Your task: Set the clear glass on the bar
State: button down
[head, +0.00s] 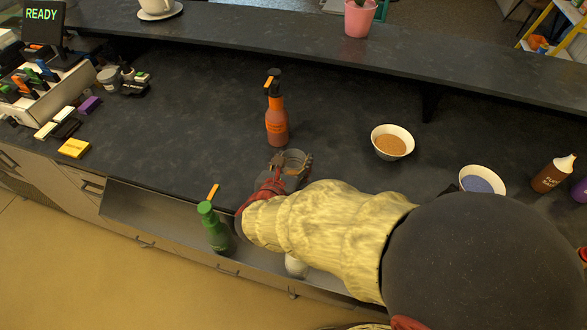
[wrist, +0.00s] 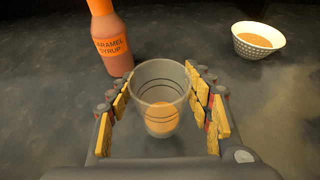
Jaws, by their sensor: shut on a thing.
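A clear glass (wrist: 161,100) with some orange-brown content or see-through colour at its base is upright between the two fingers of my gripper (wrist: 163,108). The fingers are shut on it from both sides. In the head view the glass (head: 291,160) shows in my gripper (head: 289,170) over the dark counter, partly hidden by the fingers and my arm. Whether its base touches the counter I cannot tell. The bar (head: 330,40) is the raised dark ledge along the back of the counter.
A caramel syrup bottle (head: 277,120) stands just behind the glass. Bowls (head: 392,142) (head: 482,181) and a brown bottle (head: 553,174) stand to the right. A green bottle (head: 213,228) is at the front. A white cup (head: 156,8) and pink pot (head: 359,18) stand on the bar, with clear room between.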

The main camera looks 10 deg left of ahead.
aim_at(296, 164)
jog(key=shift+f+b, duration=0.45)
jog(key=shift+f, duration=1.1)
jog(key=shift+f, duration=0.2)
jog(key=c, duration=0.8)
grip_release()
jog(key=shift+c, duration=0.2)
jog(key=shift+r, duration=0.25)
jog(key=p+v, duration=0.2)
jog(key=v, duration=1)
jog(key=shift+d, duration=0.15)
